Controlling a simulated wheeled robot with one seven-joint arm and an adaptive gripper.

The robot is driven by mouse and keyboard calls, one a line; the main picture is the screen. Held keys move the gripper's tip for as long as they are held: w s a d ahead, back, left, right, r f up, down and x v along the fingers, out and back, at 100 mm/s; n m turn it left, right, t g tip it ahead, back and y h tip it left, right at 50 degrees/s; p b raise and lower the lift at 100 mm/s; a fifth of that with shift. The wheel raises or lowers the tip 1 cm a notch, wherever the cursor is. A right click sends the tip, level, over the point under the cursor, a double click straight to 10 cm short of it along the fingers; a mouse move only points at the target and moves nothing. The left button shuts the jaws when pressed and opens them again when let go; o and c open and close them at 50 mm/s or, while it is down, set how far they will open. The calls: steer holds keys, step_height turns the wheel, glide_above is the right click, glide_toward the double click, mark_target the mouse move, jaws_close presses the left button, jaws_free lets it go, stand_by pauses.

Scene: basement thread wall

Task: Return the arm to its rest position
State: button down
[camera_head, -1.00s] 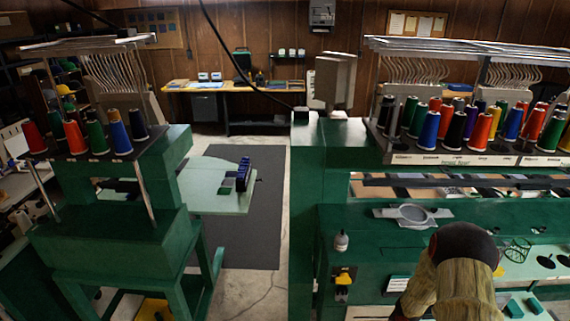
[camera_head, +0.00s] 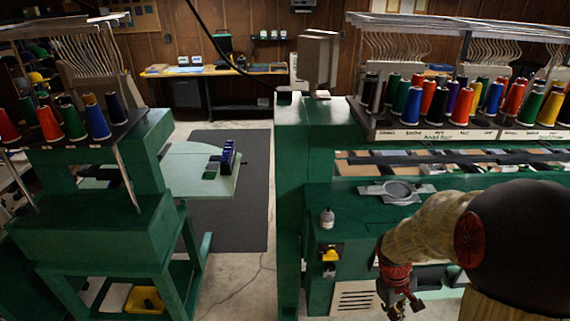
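My arm is in the lower right of the head view, with a large dark rounded joint and a straw-coloured link reaching left and down. My gripper (camera_head: 402,309) hangs at its red end near the bottom edge, in front of the green machine (camera_head: 303,192). Its fingers are small, dark and partly cut off by the frame edge, so I cannot tell whether they are open or shut. No held object shows.
A grey hoop frame (camera_head: 398,191) lies above the arm. Thread cones (camera_head: 412,106) line the rack. Floor (camera_head: 240,285) is open between the two machines.

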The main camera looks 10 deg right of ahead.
steer(key=s+a+r+m+t+y+b, duration=0.1)
steer(key=s+a+r+t+b, duration=0.1)
steer(key=a+r, duration=0.7)
steer(key=s+a+r+m+t+y+b, duration=0.1)
steer(key=s+a+r+t, duration=0.4)
steer(key=a+r, duration=0.5)
steer(key=shift+s+r+b, duration=0.2)
steer(key=shift+r+b, duration=0.3)
steer(key=shift+a, duration=0.1)
